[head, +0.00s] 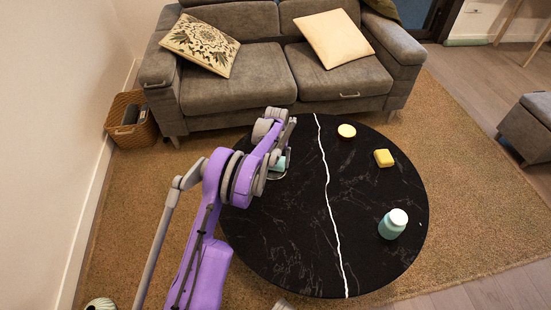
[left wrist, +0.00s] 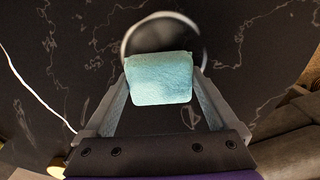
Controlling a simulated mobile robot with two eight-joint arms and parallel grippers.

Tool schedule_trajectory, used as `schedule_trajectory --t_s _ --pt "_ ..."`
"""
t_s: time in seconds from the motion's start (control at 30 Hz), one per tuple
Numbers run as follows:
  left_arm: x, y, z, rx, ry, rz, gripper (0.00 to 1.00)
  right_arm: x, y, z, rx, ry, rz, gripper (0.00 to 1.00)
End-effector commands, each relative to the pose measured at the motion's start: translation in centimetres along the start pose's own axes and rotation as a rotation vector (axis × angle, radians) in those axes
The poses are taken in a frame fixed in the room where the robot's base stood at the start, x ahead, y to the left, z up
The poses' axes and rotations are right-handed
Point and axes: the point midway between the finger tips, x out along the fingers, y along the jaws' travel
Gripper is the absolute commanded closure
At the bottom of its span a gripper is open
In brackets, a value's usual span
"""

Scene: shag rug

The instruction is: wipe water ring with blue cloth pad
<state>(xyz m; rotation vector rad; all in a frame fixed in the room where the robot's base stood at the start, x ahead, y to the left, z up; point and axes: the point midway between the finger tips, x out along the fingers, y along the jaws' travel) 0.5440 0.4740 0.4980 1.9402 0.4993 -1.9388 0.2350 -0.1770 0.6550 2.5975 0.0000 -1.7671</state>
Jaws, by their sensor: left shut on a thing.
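My left gripper (head: 277,160) is over the left part of the black round table, shut on a light blue cloth pad (head: 280,164). In the left wrist view the pad (left wrist: 160,77) sits between the two fingertips (left wrist: 160,85). The whitish water ring (left wrist: 127,42) shows behind the pad, which covers its near part. In the head view only a bit of the ring (head: 284,177) shows beside the gripper. I cannot tell whether the pad touches the tabletop. My right gripper is not clearly in view.
The black table (head: 290,240) has a white vein across it. A round yellow-topped item (head: 346,131), a yellow block (head: 384,158) and a teal jar with a white lid (head: 393,224) stand on its right half. A grey sofa (head: 240,78) is behind. The table's front middle is clear.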

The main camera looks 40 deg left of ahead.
Motion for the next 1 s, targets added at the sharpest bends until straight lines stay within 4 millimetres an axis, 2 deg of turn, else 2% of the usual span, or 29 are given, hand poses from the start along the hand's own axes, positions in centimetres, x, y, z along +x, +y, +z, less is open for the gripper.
schedule_trajectory --t_s 0.3,0.57,0.83,1.0 --pt "0.1 1.1 2.5 0.000 -0.002 0.000 0.71 -0.3 0.0 -0.1 0.000 0.000 0.000 0.00" --pt "0.2 1.4 3.4 0.001 -0.002 0.001 0.71 -0.4 0.0 -0.1 0.000 0.001 0.000 0.00" --pt "0.0 2.3 5.5 0.002 -0.002 0.001 0.71 -0.6 0.0 -0.1 0.000 0.001 0.000 0.00" --pt "0.0 2.4 5.9 0.000 -0.002 0.000 0.71 -0.7 0.0 -0.1 0.000 0.001 0.000 0.00"
